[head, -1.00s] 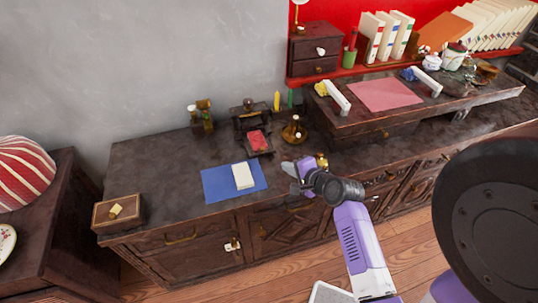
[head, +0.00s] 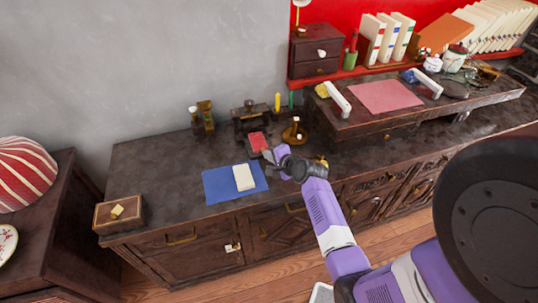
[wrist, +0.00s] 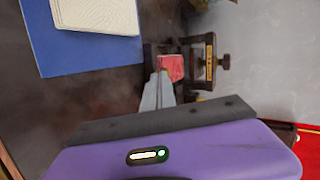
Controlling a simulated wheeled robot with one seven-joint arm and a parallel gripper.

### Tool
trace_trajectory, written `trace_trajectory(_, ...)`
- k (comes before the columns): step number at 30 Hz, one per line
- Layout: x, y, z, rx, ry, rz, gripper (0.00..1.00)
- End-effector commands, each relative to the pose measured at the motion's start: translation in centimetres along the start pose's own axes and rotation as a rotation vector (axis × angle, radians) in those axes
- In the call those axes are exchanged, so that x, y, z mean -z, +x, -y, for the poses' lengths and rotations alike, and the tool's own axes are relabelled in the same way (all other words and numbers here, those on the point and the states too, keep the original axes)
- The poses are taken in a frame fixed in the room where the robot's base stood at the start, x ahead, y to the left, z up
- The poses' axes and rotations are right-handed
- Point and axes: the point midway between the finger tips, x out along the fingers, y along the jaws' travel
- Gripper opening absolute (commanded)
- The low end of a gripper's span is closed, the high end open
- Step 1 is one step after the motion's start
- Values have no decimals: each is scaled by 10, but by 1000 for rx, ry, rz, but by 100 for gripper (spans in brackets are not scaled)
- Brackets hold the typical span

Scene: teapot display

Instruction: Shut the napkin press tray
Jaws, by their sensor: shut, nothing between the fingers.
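The napkin press (head: 250,112) is a dark frame standing at the back of the sideboard. Its tray (head: 262,151) sticks out at the front with a red folded napkin (head: 258,141) on it. In the wrist view the press (wrist: 208,62) is just beyond my fingers, with the red napkin (wrist: 171,67) by the fingertips. My gripper (head: 267,156) is shut and empty at the tray's front end and hides part of it. My fingertips (wrist: 160,76) point at the tray; I cannot tell whether they touch it.
A blue mat (head: 215,188) with a cream block (head: 243,177) lies left of my gripper. A brass candle holder (head: 294,134) stands close to the right of the tray. The sideboard top (head: 160,165) is clear at left.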

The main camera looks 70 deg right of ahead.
Motion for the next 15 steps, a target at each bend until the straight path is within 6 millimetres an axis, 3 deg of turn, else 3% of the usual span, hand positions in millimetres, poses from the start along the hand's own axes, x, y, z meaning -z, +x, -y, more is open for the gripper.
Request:
trace_trajectory(9,1,2,1,0,0,0,0)
trace_trajectory(15,9,30,16,3,-2,1,0)
